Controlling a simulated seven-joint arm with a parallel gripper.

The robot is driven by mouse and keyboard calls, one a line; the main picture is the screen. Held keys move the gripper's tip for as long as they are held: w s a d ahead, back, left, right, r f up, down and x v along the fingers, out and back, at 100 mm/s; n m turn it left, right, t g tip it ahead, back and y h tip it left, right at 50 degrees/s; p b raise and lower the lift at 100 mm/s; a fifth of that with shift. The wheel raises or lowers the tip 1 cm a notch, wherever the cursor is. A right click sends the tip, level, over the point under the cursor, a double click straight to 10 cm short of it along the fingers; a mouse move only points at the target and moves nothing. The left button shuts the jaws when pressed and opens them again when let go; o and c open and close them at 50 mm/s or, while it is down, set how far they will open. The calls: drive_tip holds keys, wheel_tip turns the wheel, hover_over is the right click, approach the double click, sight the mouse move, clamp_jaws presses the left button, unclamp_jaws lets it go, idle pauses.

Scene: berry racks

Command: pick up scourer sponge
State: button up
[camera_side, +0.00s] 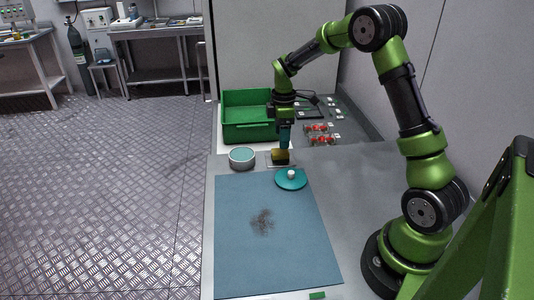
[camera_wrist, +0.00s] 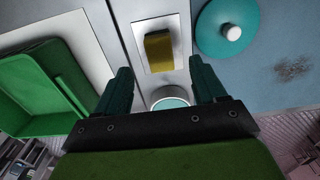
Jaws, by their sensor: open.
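The scourer sponge (camera_side: 281,157) is a small yellow block with a dark top in the side view. It lies on a pale tray (camera_wrist: 177,22) and also shows in the wrist view (camera_wrist: 158,51), where its yellow-olive face is visible. My gripper (camera_side: 284,147) points down, just above or beside the sponge in the side view. In the wrist view my gripper (camera_wrist: 162,85) is open and empty, with its two teal fingers apart. The sponge appears beyond the fingertips, roughly centred between them, and I see no contact.
A green crate (camera_side: 248,134) stands behind left. A round teal-topped container (camera_side: 242,165) is left of the sponge, and a teal lid with white knob (camera_side: 292,186) is in front. Red berry racks (camera_side: 322,140) lie behind right.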

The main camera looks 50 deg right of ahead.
sight(280, 151)
wheel_tip(280, 151, down, 5)
drive_tip(key=shift+w+a+f, duration=0.1)
drive_tip(key=shift+w+a, duration=0.05)
drive_tip(key=c, duration=1.1)
drive_tip(key=shift+r, duration=0.65)
wheel_tip(280, 151, up, 2)
drive_tip(key=shift+r, duration=0.15)
drive_tip(key=s+a, duration=0.1)
drive_tip(key=s, duration=0.4)
drive_tip(key=s+a+r, duration=0.1)
drive_tip(key=s+a, duration=0.1)
drive_tip(key=s, duration=0.3)
drive_tip(key=s+a, duration=0.2)
drive_tip(key=s, duration=0.3)
drive_tip(key=shift+a+r, duration=0.2)
drive_tip(key=shift+a, duration=0.05)
